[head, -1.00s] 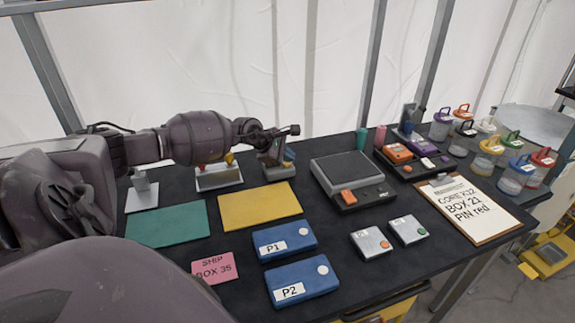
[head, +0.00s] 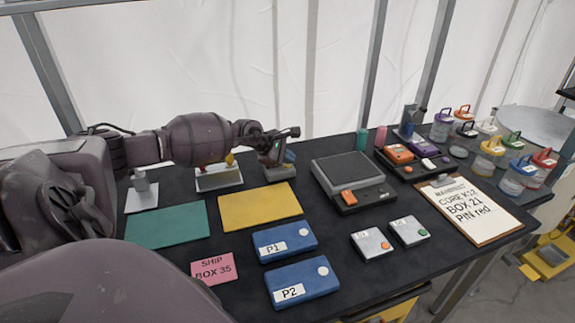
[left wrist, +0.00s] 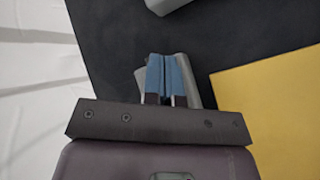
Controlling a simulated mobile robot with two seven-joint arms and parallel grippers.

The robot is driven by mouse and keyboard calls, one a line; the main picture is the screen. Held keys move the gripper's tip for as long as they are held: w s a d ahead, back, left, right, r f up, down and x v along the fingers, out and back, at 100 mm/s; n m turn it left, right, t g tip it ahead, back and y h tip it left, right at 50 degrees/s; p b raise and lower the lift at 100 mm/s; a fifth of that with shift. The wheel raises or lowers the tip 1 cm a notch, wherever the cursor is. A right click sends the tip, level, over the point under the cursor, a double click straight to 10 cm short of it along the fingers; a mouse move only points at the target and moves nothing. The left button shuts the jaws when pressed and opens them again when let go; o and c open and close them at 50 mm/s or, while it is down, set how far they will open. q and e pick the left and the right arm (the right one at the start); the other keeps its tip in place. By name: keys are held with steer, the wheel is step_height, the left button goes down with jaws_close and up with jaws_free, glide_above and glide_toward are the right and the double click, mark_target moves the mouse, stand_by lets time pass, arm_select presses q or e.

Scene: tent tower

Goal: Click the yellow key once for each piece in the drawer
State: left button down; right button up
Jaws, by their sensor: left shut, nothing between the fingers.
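My left gripper (head: 287,161) is at the back of the table, behind the yellow mat, pointing down. In the left wrist view its blue fingers (left wrist: 166,78) are together and empty, over a small grey object (left wrist: 189,78); contact cannot be told. A grey-white device (head: 219,181) stands left of the gripper, partly hidden by my arm. A small yellow part (head: 229,159) shows on it, beside a red one; I cannot tell if this is the yellow key. A yellow-edged drawer (head: 388,304) shows under the front edge; its contents are hidden. My right gripper is out of view.
Green (head: 167,227) and yellow (head: 259,206) mats lie left. Blue boxes P1 (head: 285,241) and P2 (head: 303,282) lie in front. A dark machine (head: 349,172), two small button boxes, a clipboard (head: 469,209) and several lidded jars stand right. A grey stand (head: 142,190) is at left.

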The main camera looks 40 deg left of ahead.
mark_target(288, 166)
arm_select(q)
steer(key=shift+f, duration=0.25)
steer(key=shift+r, duration=0.1)
stand_by(0.4)
steer(key=shift+r+p, duration=0.3)
steer(key=shift+r, duration=0.55)
steer(key=shift+r+p, duration=1.2)
steer(key=shift+r, duration=1.35)
stand_by(0.6)
